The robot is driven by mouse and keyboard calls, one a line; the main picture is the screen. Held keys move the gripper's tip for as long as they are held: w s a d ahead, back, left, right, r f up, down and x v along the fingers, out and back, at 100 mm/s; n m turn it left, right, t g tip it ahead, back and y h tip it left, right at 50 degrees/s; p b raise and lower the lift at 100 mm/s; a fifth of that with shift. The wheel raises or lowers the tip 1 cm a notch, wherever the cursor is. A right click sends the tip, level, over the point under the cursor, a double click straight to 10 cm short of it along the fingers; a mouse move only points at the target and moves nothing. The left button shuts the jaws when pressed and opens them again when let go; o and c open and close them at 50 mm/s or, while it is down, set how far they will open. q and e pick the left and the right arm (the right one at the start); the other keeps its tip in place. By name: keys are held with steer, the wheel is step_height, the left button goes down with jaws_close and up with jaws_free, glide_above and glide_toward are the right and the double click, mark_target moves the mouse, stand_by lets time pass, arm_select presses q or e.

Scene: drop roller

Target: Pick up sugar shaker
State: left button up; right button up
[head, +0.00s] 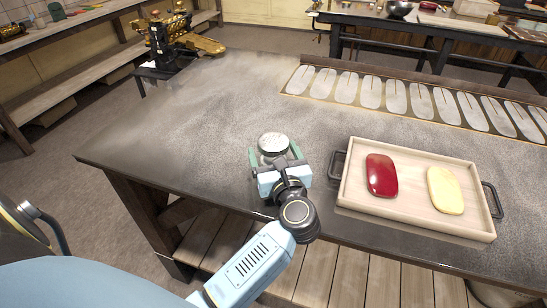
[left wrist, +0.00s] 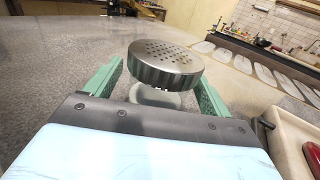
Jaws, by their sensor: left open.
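The sugar shaker (head: 273,144) stands on the dark table near its front edge, left of the tray. Its round metal lid with small holes also shows in the left wrist view (left wrist: 166,58), with part of a pale, clear body below it. My left gripper (head: 276,157) is open, with its green fingers on either side of the shaker. In the left wrist view the left gripper's fingers (left wrist: 158,80) flank the shaker, with a gap to the left one; contact at the right one is unclear. The lower body is hidden by the gripper. My right gripper is not in view.
A wooden tray (head: 360,207) with black handles stands right of the gripper, holding a red block (head: 381,175) and a cream block (head: 444,190). A long board with pale oval shapes (head: 410,99) lies at the back.

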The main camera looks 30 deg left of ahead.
arm_select(q)
steer(key=c, duration=1.2)
